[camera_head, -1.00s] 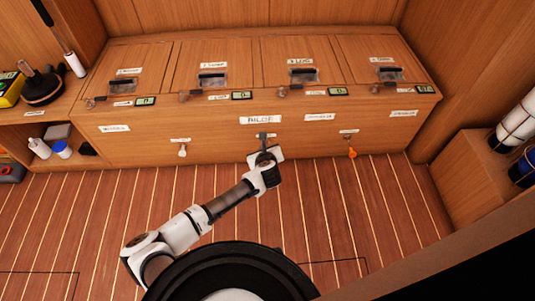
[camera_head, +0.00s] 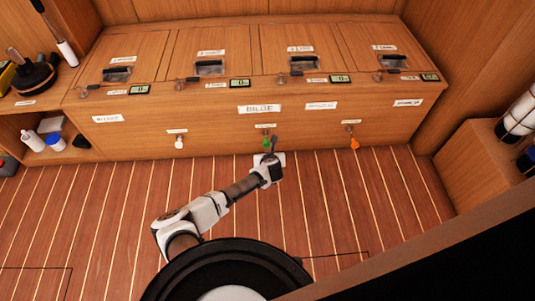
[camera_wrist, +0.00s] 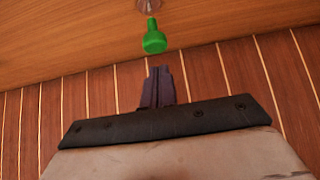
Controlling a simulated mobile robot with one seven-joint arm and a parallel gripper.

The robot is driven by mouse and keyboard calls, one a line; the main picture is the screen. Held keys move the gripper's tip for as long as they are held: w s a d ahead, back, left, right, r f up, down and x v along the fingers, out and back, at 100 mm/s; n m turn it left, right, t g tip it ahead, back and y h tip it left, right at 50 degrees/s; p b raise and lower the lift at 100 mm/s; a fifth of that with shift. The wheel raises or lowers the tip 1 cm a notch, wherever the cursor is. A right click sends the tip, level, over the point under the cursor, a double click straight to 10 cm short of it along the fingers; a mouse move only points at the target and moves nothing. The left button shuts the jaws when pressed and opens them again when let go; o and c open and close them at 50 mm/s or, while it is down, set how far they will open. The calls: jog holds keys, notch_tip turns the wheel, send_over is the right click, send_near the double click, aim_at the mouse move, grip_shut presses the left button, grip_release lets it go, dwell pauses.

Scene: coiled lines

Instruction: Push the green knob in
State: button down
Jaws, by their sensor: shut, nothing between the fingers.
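The green knob (camera_head: 267,141) sits on the front of the wooden locker, below the BILGE label (camera_head: 259,109). In the wrist view the green knob (camera_wrist: 154,37) stands out from the panel on a pale stem, just beyond my fingertips. My gripper (camera_head: 271,145) is shut and empty, close to the knob in the head view. In the wrist view my gripper (camera_wrist: 161,72) points toward the panel, with its tips a little below the knob and a visible gap between them.
A white knob (camera_head: 179,142) is to the left and an orange knob (camera_head: 354,144) to the right on the same front. Several latched lids with small displays lie on top. A side bench (camera_head: 487,160) stands at right. The striped floor (camera_head: 330,210) is clear.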

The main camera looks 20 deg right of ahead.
jog(key=shift+w+d+r, duration=0.1)
jog(key=shift+w+d, duration=0.15)
jog(key=shift+w, duration=0.6)
